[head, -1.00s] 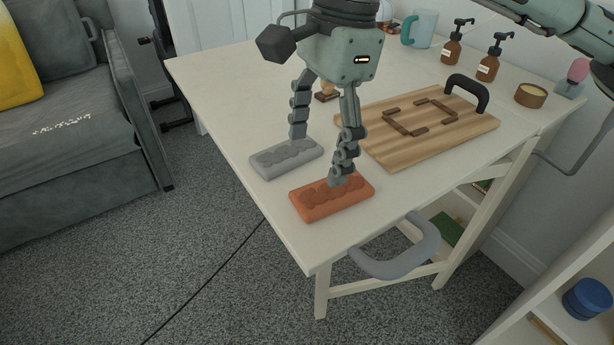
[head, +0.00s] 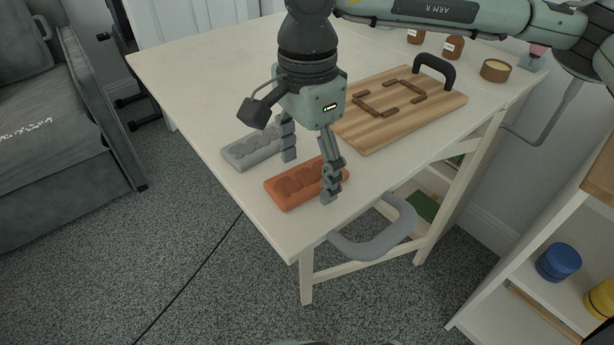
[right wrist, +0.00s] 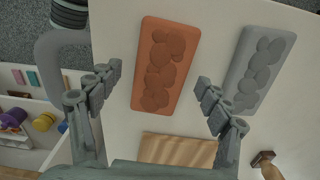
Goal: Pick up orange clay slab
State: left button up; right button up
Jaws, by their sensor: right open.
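The orange clay slab (head: 290,187) lies flat near the front corner of the white table, with a bumpy raised pattern on top. It also shows in the right wrist view (right wrist: 163,68). My right gripper (head: 309,180) is open and low over it, one finger at the slab's right end and the other behind it. In the right wrist view the open fingers (right wrist: 159,80) stand on either side of the slab, with nothing held. Part of the slab's right end is hidden by a finger in the head view. My left gripper is not in view.
A similar grey slab (head: 246,152) lies just behind and left, close to the far finger. A wooden board (head: 392,118) with a black handle (head: 437,66) lies to the right. A grey handle-like loop (head: 375,245) shows beyond the table's front edge. The table's left part is clear.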

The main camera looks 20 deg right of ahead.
jog(key=c, duration=1.4)
